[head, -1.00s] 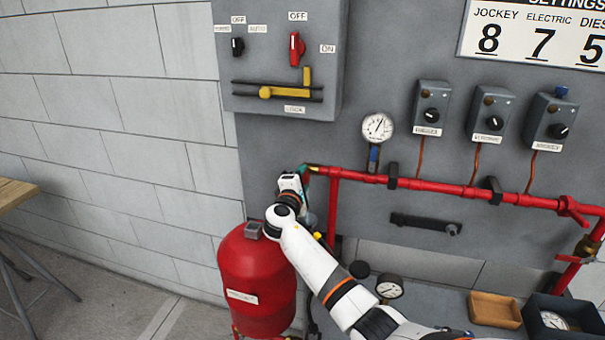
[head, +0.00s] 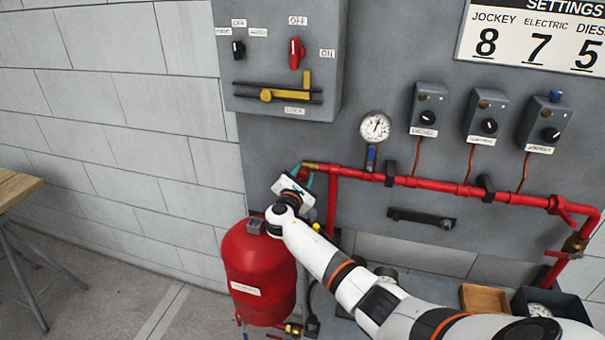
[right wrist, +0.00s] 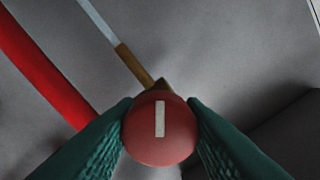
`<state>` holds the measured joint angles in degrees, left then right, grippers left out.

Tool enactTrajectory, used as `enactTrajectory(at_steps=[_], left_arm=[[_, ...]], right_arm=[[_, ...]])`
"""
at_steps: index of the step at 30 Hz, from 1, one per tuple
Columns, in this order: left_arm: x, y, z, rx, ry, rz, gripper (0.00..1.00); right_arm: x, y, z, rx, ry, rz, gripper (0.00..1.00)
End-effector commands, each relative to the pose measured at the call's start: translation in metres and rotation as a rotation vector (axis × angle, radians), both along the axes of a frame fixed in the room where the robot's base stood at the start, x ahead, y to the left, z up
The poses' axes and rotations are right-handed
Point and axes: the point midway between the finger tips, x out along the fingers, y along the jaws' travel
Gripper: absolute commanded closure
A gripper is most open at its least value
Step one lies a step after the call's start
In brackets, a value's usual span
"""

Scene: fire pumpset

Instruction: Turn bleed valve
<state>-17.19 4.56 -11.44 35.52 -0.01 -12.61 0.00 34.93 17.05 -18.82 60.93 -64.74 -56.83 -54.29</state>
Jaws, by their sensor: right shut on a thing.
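The bleed valve shows in the right wrist view as a round red knob (right wrist: 160,128) with a white stripe, which stands nearly upright in the picture. A brass stem (right wrist: 134,66) runs from behind the knob to the upper left. My right gripper (right wrist: 160,132) is shut on the knob, one green ridged finger on each side. In the head view my right gripper (head: 305,177) is at the left end of the red pipe (head: 420,184), above the red tank (head: 260,272). There its hand hides the knob. My left gripper is not in view.
A pressure gauge (head: 375,127) stands on the pipe, right of my gripper. A grey control box (head: 325,60) with a yellow lever (head: 285,94) hangs above. Small switch boxes (head: 487,115) are at the right. A wooden table (head: 15,190) is at the far left.

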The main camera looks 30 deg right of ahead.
Motion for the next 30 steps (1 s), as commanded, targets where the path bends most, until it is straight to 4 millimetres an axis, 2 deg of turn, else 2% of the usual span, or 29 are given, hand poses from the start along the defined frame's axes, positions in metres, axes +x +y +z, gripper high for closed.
enactTrajectory(at_steps=[16, 17, 20, 21, 30], left_arm=[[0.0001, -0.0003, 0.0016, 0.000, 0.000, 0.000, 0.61], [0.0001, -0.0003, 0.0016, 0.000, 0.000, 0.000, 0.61], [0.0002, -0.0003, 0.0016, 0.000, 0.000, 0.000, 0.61], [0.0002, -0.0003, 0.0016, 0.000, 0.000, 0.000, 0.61], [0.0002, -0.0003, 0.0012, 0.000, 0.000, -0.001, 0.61]], right_arm=[[-0.0004, 0.0007, -0.0027, -0.014, 0.023, 0.001, 0.87], [-0.0004, 0.0007, -0.0027, -0.014, 0.023, 0.001, 0.61], [-0.0003, 0.0007, -0.0022, -0.015, 0.022, 0.001, 0.44], [-0.0003, 0.0006, -0.0020, -0.014, 0.021, 0.001, 0.42], [-0.0011, 0.0017, -0.0012, -0.015, 0.019, 0.001, 0.42]])
